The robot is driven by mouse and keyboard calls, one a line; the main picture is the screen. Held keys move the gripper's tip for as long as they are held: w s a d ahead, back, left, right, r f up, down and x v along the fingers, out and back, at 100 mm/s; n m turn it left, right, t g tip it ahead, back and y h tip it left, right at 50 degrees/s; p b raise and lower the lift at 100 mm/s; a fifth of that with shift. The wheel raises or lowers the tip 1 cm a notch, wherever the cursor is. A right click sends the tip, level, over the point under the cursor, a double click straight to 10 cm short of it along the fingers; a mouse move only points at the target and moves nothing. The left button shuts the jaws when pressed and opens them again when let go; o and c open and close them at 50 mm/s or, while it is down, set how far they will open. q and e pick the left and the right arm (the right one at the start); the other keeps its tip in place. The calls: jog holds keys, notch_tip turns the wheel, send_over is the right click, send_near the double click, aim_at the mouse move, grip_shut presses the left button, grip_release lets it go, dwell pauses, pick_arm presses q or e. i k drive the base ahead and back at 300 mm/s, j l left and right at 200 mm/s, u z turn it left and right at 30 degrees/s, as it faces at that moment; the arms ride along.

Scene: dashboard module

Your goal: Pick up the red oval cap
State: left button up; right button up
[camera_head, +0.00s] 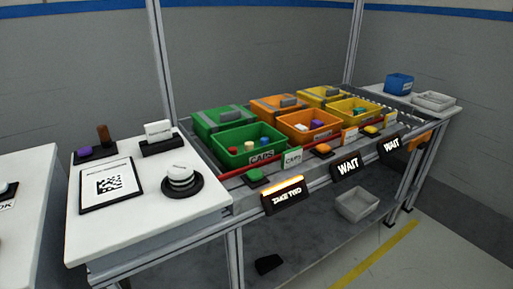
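The green bin labelled CAPS (236,161) stands at the left front of the bin rows and holds a few small caps. Neither of my grippers is in view.
An orange bin (300,137) and a yellow bin (350,118) stand to the right. A lit TAKE TWO sign (284,196) and two WAIT signs hang in front. A white table (150,222) at left bears a round black-and-white stand (181,186). A dark object (268,264) below is unclear.

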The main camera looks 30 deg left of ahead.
aim_at(232, 150)
jog(key=i+l+u, duration=0.2)
jog(key=u, duration=0.2)
jog(key=i+l+u, duration=0.25)
jog(key=u, duration=0.15)
jog(key=i+l+u, duration=0.1)
jog(key=l+u, duration=0.3)
